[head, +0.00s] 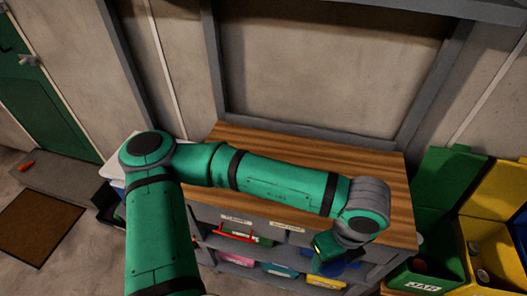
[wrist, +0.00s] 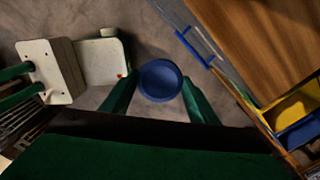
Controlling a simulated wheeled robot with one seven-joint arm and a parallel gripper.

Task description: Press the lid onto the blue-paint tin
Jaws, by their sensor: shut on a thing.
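A round blue lid (wrist: 160,80) with a raised rim sits between the two green fingers of my gripper (wrist: 160,92) in the wrist view. The fingers close on it from either side. In the head view, my gripper (head: 328,262) hangs low in front of the workbench, and part of the blue lid (head: 350,272) shows beside it. I cannot make out the blue-paint tin in either view.
The wooden workbench top (head: 300,150) looks bare where it shows, with my arm across it. Labelled shelves with coloured bins (head: 275,268) are below. Green (head: 430,265) and yellow (head: 490,250) open bins stand at the right. A brown mat (head: 38,222) lies at the left.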

